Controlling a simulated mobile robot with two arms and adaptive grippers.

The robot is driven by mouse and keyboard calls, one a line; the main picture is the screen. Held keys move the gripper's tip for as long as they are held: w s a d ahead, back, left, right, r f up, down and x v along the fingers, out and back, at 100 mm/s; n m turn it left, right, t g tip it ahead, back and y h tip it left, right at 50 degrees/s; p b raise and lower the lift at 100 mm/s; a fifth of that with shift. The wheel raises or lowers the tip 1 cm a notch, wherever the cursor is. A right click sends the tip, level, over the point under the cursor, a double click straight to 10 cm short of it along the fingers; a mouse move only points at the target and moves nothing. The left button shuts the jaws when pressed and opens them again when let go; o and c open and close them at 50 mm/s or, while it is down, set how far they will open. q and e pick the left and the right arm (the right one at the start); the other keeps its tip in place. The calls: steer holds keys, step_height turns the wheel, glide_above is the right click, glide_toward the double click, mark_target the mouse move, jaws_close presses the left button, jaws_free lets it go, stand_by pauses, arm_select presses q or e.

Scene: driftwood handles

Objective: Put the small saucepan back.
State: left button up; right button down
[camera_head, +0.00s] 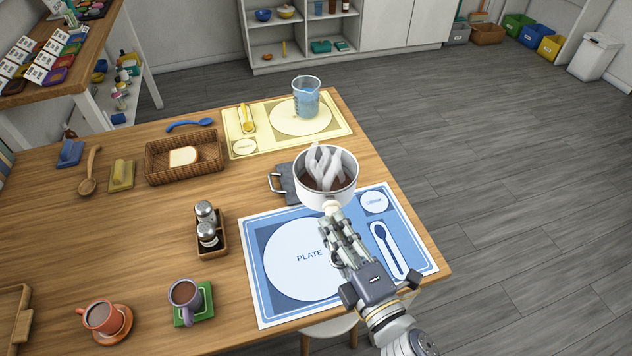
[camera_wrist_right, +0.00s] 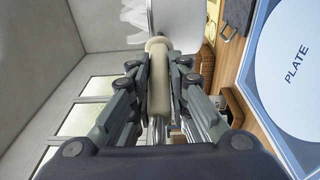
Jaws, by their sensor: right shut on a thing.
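A small white saucepan (camera_head: 326,192) holds dark brown liquid, with pale steam rising from it. My right gripper (camera_head: 338,222) is shut on its pale handle, reaching in from the bottom right. The handle (camera_wrist_right: 158,75) lies between my fingers in the right wrist view, with the white pan body (camera_wrist_right: 185,25) beyond them. The pan looks roughly level and sits over a dark grey pad (camera_head: 286,184) with a side loop, which it partly covers in the head view. I cannot tell whether they touch. My left gripper is not in view.
The blue placemat (camera_head: 262,304) marked "PLATE" lies below my right gripper. The yellow placemat (camera_head: 236,127) carries a blue measuring beaker (camera_head: 306,97). A bread basket (camera_head: 160,178), shakers (camera_head: 206,228), a purple mug (camera_head: 185,296) and a red cup (camera_head: 102,317) stand leftward. Wood between them is clear.

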steer(key=w+a+f+n+g+y+b, duration=0.1)
steer(key=a+f+n+g+y+b, duration=0.15)
steer(key=a+f, duration=0.4)
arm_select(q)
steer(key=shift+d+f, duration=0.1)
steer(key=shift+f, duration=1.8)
arm_select(e)
steer(key=shift+t+y, duration=0.25)
steer(key=shift+y, duration=0.1)
steer(key=shift+w+d+f, duration=0.8)
steer(key=shift+w+f, duration=0.25)
steer(key=shift+w, duration=1.5)
steer(key=shift+w+d+f, duration=0.85)
steer(key=shift+w+f, duration=0.15)
steer(key=shift+w, duration=1.6)
steer(key=shift+w+d+f, duration=0.8)
steer(key=shift+w+f, duration=0.25)
steer(key=shift+w, duration=1.5)
steer(key=shift+f+b, duration=0.15)
steer(key=shift+b, duration=0.15)
steer(key=c, duration=1.5)
jaws_free()
steer(key=shift+f, duration=0.1)
steer(key=shift+c, duration=0.2)
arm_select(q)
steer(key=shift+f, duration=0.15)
